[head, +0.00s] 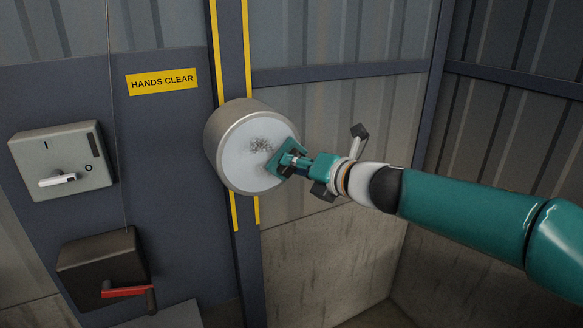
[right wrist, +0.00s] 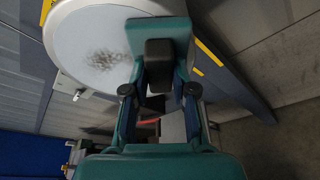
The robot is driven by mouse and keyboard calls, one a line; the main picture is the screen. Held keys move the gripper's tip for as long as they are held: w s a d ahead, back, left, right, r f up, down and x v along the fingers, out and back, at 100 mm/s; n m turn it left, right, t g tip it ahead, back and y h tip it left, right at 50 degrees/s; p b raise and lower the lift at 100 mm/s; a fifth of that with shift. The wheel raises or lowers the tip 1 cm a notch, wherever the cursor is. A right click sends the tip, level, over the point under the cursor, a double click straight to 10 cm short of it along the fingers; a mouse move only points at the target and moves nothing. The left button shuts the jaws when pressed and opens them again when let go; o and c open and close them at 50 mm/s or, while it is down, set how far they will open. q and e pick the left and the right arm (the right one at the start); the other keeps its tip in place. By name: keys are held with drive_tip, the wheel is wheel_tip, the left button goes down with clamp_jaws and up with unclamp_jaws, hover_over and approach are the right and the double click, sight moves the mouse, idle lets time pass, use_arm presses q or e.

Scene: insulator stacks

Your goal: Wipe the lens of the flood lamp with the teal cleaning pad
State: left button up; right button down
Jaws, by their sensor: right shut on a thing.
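The flood lamp (head: 240,135) is a round grey housing on a dark post, with a pale lens (head: 237,165) facing me. A dark speckled smudge (head: 261,145) marks the lens right of its middle; it also shows in the right wrist view (right wrist: 103,57). My right gripper (head: 297,161) is shut on the teal cleaning pad (head: 284,155) by its dark grip block (right wrist: 159,52). The pad is at the lens's lower right edge, beside the smudge; I cannot tell whether it touches the glass. My left gripper is not in view.
A grey switch box (head: 62,158) with a handle and a dark crank box (head: 98,262) with a red handle (head: 128,291) are on the panel left of the lamp. A yellow sign (head: 162,82) reads "HANDS CLEAR". A cable hangs down the panel.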

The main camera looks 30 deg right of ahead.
drive_tip(key=shift+a+r, duration=0.35)
drive_tip(key=shift+a, duration=0.55)
drive_tip(key=shift+a+r, duration=0.35)
drive_tip(key=shift+a, duration=0.55)
drive_tip(key=shift+s+a+b, duration=0.15)
drive_tip(key=shift+a+b, duration=0.6)
drive_tip(key=shift+a, duration=2.75)
drive_tip(key=shift+r+p, duration=0.8)
